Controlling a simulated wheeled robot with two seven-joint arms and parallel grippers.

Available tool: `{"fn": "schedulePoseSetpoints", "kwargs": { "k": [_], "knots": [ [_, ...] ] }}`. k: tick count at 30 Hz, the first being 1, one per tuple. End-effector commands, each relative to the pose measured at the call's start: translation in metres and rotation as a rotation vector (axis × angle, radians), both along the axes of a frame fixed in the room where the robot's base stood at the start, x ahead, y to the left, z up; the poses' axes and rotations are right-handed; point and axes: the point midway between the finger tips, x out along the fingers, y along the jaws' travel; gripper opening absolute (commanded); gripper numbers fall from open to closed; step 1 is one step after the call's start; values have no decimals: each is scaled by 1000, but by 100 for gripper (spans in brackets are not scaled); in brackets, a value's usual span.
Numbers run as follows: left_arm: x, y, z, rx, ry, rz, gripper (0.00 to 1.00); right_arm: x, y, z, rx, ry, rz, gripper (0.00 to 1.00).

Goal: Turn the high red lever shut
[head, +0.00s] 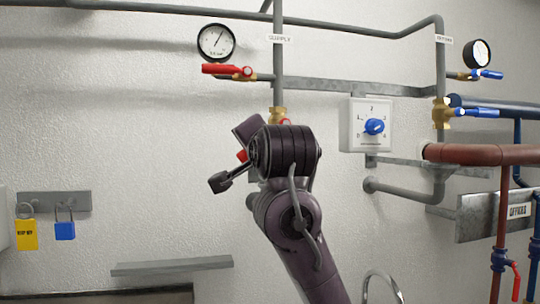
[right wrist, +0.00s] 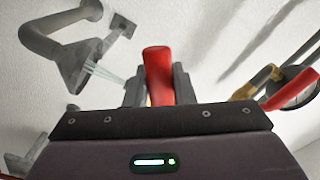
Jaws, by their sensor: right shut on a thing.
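A brass valve (head: 278,113) sits on the supply pipe, with a red lever (head: 242,156) whose end shows beside my right gripper. In the right wrist view this red lever (right wrist: 158,72) stands between the two fingers of my right gripper (right wrist: 158,88), which is shut on it. In the head view my wrist hides most of the lever, so its exact angle is hard to tell. A smaller red lever (head: 222,69) lies level on the gauge branch above, apart from the gripper; it also shows in the right wrist view (right wrist: 292,90). My left gripper is out of view.
A round gauge (head: 216,42) is above the small lever. A dial box (head: 366,125) with a blue knob is close on the right. Blue levers (head: 476,112) are on the return pipe.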

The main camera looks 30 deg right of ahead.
Motion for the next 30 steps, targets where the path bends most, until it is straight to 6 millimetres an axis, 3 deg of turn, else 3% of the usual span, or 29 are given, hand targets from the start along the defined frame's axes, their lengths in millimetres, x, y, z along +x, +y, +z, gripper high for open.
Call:
{"fn": "schedulePoseSetpoints", "kwargs": {
  "k": [15, 30],
  "knots": [
    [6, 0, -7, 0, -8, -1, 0, 2, 13, 36, 439, -111, -1, 0],
    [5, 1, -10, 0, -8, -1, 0, 3, 13, 51, 617, -154, -1, 0]
  ]
}}
